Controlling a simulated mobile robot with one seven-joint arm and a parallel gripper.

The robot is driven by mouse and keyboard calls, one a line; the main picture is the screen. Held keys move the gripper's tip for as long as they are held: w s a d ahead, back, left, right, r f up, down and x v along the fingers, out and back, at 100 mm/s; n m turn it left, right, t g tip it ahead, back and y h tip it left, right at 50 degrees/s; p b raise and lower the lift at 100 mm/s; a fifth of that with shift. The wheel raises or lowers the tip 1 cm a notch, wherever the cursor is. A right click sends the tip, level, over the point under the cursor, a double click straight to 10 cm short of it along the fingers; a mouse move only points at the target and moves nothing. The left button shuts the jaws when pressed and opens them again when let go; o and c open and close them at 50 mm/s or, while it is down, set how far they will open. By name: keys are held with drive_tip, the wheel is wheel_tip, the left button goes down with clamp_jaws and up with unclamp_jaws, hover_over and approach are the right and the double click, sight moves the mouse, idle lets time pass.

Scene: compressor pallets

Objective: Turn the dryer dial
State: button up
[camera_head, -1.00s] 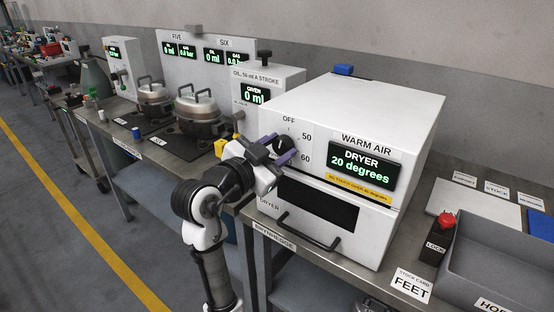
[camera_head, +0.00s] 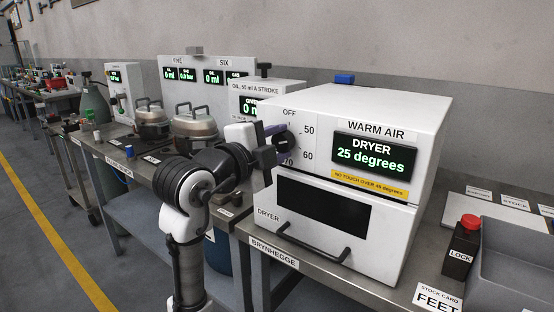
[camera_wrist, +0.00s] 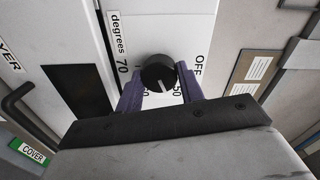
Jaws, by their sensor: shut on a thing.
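The dryer (camera_head: 350,115) is a white box on the bench with a display reading "25 degrees". Its black dial (camera_wrist: 158,71) is on the front panel, with marks OFF, 50, 60 and 70 around it. In the wrist view the white pointer line lies on the dial's lower part, apparently between the 50 and 60 marks, which the fingers partly cover. My gripper (camera_wrist: 157,80) has its purple fingers on both sides of the dial, shut on it. In the head view my gripper (camera_head: 277,142) and wrist hide much of the dial.
The dryer's door handle (camera_head: 318,246) sticks out below the dark window. A yellow label says no touch over 45 degrees. A red-topped lock box (camera_head: 461,248) and a grey tray (camera_head: 510,265) stand to the right. Metal pots (camera_head: 194,128) stand to the left.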

drive_tip(key=m+b, duration=0.4)
drive_tip(key=m, duration=0.1)
drive_tip(key=shift+f, duration=0.2)
drive_tip(key=shift+r+m+b, duration=0.1)
drive_tip(key=shift+m+b, duration=1)
drive_tip(key=shift+m, duration=1.2)
drive_tip(key=o, duration=1)
drive_tip(key=v, duration=1.4)
drive_tip(key=shift+d+b, duration=0.15)
drive_tip(key=shift+b, duration=0.2)
